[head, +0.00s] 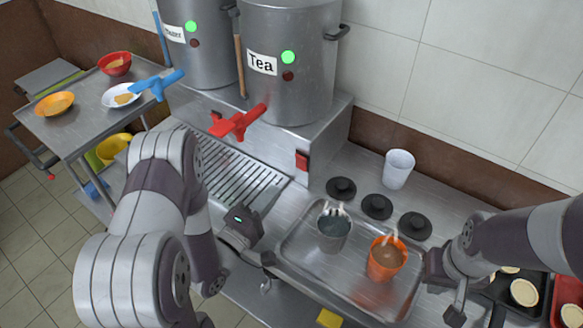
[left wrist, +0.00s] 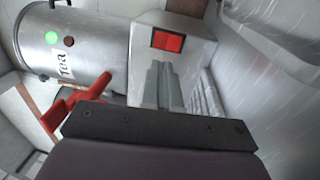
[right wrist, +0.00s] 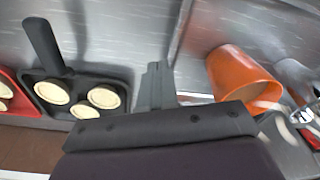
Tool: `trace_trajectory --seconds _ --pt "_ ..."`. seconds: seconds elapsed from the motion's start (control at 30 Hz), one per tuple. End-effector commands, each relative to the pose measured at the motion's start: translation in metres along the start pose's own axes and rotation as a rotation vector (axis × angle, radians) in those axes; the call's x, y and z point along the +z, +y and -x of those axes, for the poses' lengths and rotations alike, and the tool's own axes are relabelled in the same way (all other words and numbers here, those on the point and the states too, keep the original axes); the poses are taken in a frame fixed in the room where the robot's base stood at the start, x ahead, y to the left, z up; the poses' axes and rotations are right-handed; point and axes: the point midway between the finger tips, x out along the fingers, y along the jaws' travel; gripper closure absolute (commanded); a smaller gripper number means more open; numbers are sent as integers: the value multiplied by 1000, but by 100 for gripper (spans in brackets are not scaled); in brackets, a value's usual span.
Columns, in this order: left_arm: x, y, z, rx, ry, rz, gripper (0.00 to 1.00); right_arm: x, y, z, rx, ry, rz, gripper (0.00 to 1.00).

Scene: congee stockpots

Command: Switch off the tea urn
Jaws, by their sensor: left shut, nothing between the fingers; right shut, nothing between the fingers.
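The tea urn (head: 285,95) is a tall steel cylinder labelled "Tea", with a bright green light (head: 288,57) above a dark red one and a red tap (head: 238,122). It stands on a steel stand whose end face bears a red switch (head: 302,160). The left wrist view shows this switch (left wrist: 167,40) in a dark frame beyond the fingertips. My left gripper (head: 240,224) is shut and empty, in front of the stand and apart from the switch. My right gripper (head: 456,302) is shut and empty, right of the tray.
A second urn (head: 196,65) with a blue tap stands left. A steel tray (head: 310,262) holds a grey cup (head: 334,230) and an orange cup (head: 387,258). Black knobs (head: 377,206) and a white cup (head: 398,168) are behind it. A cart (head: 70,125) with bowls stands left.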

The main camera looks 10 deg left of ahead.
Motion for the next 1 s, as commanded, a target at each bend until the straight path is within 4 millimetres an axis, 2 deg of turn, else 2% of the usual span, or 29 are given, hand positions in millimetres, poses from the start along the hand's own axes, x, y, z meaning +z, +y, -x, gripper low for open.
trace_trajectory --seconds 0.2,0.4,0.57,1.0 --pt "1 0 -47 3 -3 -2 100 0 0 0 0 0 0 100" --pt "0 -1 -76 0 -1 0 100 0 0 -2 0 0 0 100" --pt "0 0 -86 0 1 -1 100 0 0 -2 0 0 0 100" --pt "0 1 -92 -1 1 -1 100 0 0 -1 0 0 0 100"
